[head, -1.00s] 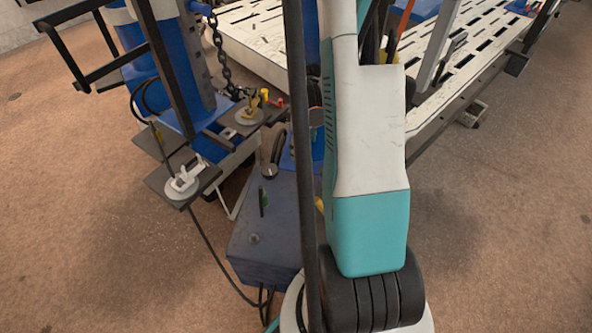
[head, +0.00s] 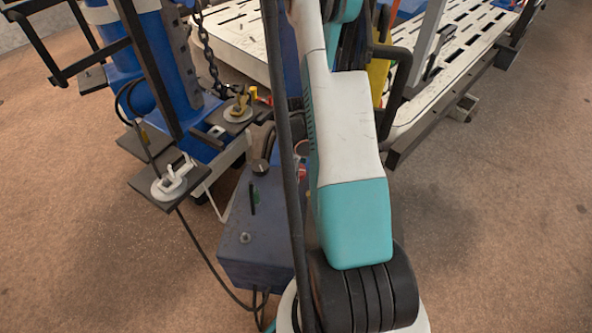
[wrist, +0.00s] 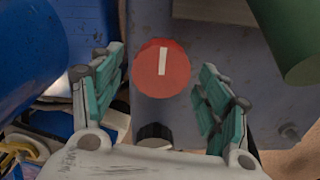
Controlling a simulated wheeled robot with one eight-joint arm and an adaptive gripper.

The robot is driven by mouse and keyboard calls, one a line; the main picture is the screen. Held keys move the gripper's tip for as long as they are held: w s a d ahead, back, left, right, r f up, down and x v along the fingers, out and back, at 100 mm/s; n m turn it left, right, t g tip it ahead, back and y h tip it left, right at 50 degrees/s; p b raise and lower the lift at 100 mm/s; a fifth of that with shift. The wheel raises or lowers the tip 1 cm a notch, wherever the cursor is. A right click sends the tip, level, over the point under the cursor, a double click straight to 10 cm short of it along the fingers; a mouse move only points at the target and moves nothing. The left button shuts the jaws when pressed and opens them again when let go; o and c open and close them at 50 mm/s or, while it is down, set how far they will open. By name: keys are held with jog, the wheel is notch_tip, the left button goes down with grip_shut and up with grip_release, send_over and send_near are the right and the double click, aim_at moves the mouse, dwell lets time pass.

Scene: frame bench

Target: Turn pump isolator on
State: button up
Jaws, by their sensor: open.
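A round red knob (wrist: 161,70) with a white bar mark sits on a grey-blue panel (wrist: 195,40) in the wrist view. I take it for the pump isolator. Its white mark stands nearly upright in that picture. My gripper (wrist: 161,62) is open, one turquoise finger pad on each side of the knob, with gaps visible and nothing held. In the head view, a small red part (head: 302,171) shows on the blue-grey box (head: 256,220), partly hidden by a dark pole and my arm. My gripper is hidden there.
A black ribbed knob (wrist: 153,133) is just below the red one. A green cylinder (wrist: 290,38) is close at upper right and a blue drum (wrist: 30,50) at left. In the head view, a slotted white table (head: 430,85) stands behind; the right floor is clear.

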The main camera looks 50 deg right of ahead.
jog(key=shift+f, duration=0.1)
jog(key=shift+c, duration=0.3)
jog(key=c, duration=1)
jog(key=shift+m, duration=0.3)
jog(key=m, duration=0.4)
jog(key=shift+d, duration=0.1)
jog(key=m, duration=0.4)
jog(key=shift+d+m, duration=0.1)
jog(key=shift+m, duration=0.3)
jog(key=m, duration=0.4)
jog(key=shift+s, duration=0.1)
jog(key=shift+d+m, duration=0.1)
jog(key=shift+m, duration=2.2)
